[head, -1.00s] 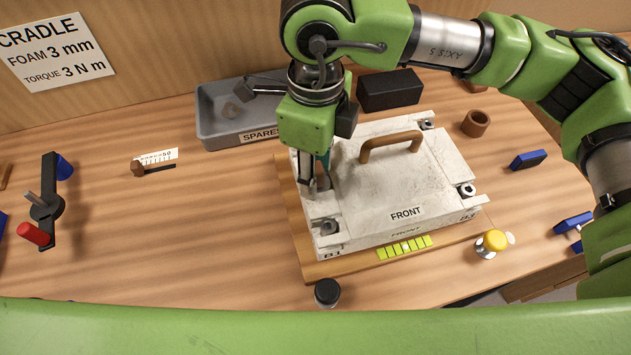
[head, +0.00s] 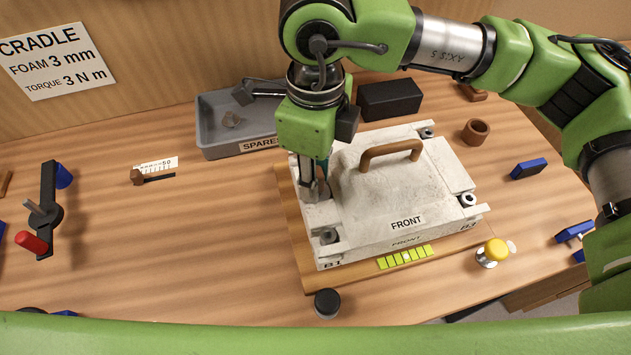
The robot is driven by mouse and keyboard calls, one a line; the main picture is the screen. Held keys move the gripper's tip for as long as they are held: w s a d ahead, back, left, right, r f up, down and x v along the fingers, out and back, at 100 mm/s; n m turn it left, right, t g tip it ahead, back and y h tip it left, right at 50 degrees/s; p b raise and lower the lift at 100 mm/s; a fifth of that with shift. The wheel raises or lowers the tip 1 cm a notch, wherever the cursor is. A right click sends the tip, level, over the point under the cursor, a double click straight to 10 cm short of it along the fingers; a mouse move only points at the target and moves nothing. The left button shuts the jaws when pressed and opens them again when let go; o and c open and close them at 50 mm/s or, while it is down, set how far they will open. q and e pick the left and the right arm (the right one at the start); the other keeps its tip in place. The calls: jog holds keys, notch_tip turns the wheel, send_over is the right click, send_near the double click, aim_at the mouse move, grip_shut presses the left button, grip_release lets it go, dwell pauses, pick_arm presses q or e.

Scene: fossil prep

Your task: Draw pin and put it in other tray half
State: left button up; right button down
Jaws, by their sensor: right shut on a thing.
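My right gripper (head: 318,192) points down at the left edge of the off-white block (head: 385,185) marked FRONT, which has a brown handle (head: 392,148) on top. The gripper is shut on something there. I take it to be the pin, but the fingers and wrist hide it, and I cannot tell how far it sits in the block. The grey tray (head: 207,139) labelled SPARES stands behind and left, partly covered by my right arm. A small brownish piece lies in its left part. I cannot make out a divider. My left gripper is out of view.
Metal fasteners sit at the block's visible corners. A yellow-topped knob (head: 491,252) and a black knob (head: 327,303) stand in front. A black block (head: 390,98) and a brown ring (head: 476,131) are behind.

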jog(key=shift+r, duration=0.2)
jog(key=shift+r+p, duration=0.95)
jog(key=shift+r, duration=1.95)
jog(key=shift+r, duration=0.1)
jog(key=shift+r+p, duration=1.1)
jog(key=shift+r, duration=1.3)
